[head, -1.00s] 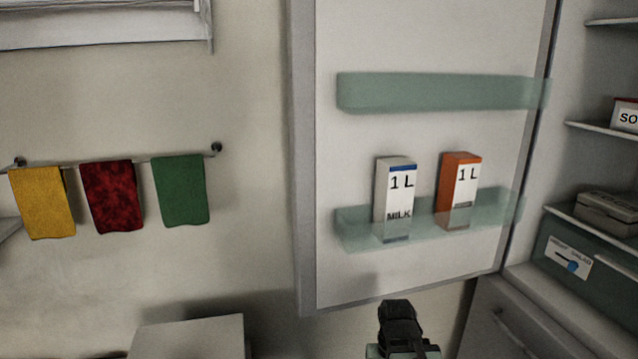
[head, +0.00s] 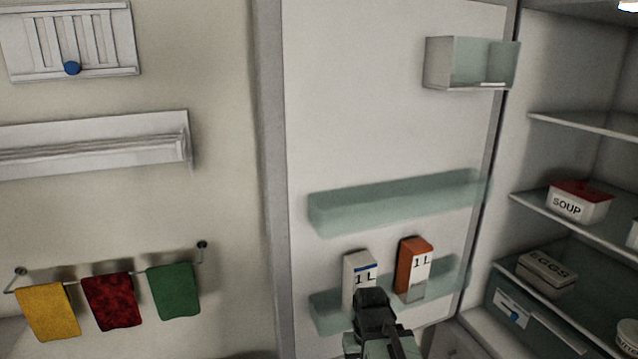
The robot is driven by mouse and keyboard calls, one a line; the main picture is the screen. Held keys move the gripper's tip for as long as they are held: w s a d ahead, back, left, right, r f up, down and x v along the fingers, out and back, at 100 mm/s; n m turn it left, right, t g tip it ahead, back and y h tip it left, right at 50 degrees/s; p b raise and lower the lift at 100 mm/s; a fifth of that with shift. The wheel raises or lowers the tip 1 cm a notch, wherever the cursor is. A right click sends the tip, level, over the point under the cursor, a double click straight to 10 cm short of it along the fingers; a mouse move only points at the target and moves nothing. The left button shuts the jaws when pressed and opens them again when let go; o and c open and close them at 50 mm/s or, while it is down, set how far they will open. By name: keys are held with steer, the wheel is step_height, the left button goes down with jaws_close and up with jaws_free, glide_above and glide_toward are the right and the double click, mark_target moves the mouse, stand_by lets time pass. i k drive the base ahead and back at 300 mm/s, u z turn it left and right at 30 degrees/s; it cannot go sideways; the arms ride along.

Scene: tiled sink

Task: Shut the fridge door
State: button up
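The fridge door (head: 380,130) stands wide open in the middle of the head view, its inner side facing me. Its hinge side is on the right, by the fridge interior (head: 560,90). Its free edge (head: 270,180) is on the left. A white milk carton (head: 358,270) and an orange carton (head: 414,268) stand in the lower door shelf (head: 325,310). My gripper (head: 372,300) shows dark at the bottom, in front of the milk carton and covering its lower part. I cannot tell whether it touches anything or how its fingers stand.
Inside the fridge, a soup container (head: 577,203) and an egg box (head: 546,272) sit on shelves. A towel rail with yellow (head: 48,310), red (head: 112,302) and green (head: 174,291) towels hangs on the wall left of the door. A wall vent (head: 70,40) is above.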

mark_target(377, 133)
steer(key=z, duration=1.45)
steer(key=k, duration=1.1)
steer(key=u, duration=0.6)
steer(key=i, duration=1.7)
steer(key=z, duration=0.7)
